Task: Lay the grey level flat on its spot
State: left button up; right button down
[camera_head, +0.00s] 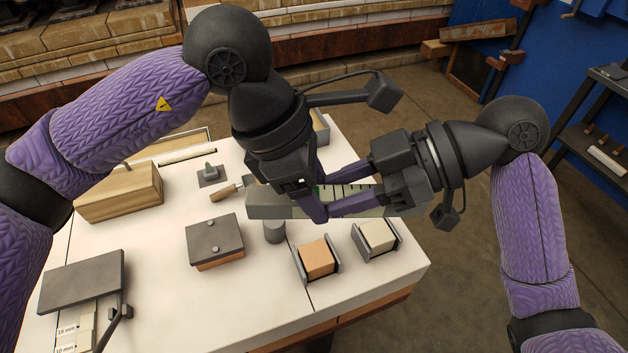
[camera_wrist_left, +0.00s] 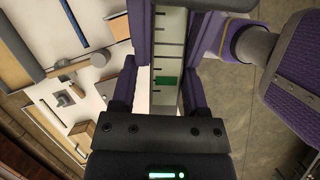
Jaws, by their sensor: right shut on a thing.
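The grey level (camera_head: 278,205) is a long bar with tick marks and a small green window, held above the white table. It also shows in the left wrist view (camera_wrist_left: 169,50), running between the left fingers. My right gripper (camera_head: 337,192) comes in from the right and is shut on the level. My left gripper (camera_head: 317,205) has its fingers on either side of the level. In the left wrist view they stand apart (camera_wrist_left: 160,92), with a gap between the level and the left-hand finger. The arms hide part of the bar. I cannot make out its spot.
An orange block (camera_head: 317,258) and a cream block (camera_head: 378,236) sit in grey holders at the table's front right. A grey cylinder (camera_head: 274,232), a dark plate with knobs (camera_head: 214,238), a wooden box (camera_head: 120,192) and a wood-handled tool (camera_head: 224,192) stand nearby.

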pick_arm(q)
grip_shut()
jog(key=o, duration=0.6)
grip_release()
jog(key=v, duration=1.2)
pick_arm(e)
jog(key=shift+w+a+f, duration=0.1)
pick_arm(q)
jog(key=n+t, duration=0.2)
jog(key=n, duration=0.3)
send_near(250, 217)
jog(key=x, duration=0.7)
jog(key=a+x, duration=0.1)
jog(key=x, duration=0.3)
jog(key=shift+w+d+f, duration=0.15)
jog(key=shift+w+f, duration=0.2)
jog(key=shift+w, duration=0.1)
pick_arm(e)
jog(key=w+a+f+n+g, duration=0.1)
jog(key=f+n+g, duration=0.1)
jog(key=n+g, duration=0.1)
jog(key=w+a+f+n+g+h, duration=0.1)
jog(key=shift+w+a+f+n+g, duration=0.15)
jog(key=shift+w+a+n+g, duration=0.15)
jog(key=shift+w+a+g, duration=0.1)
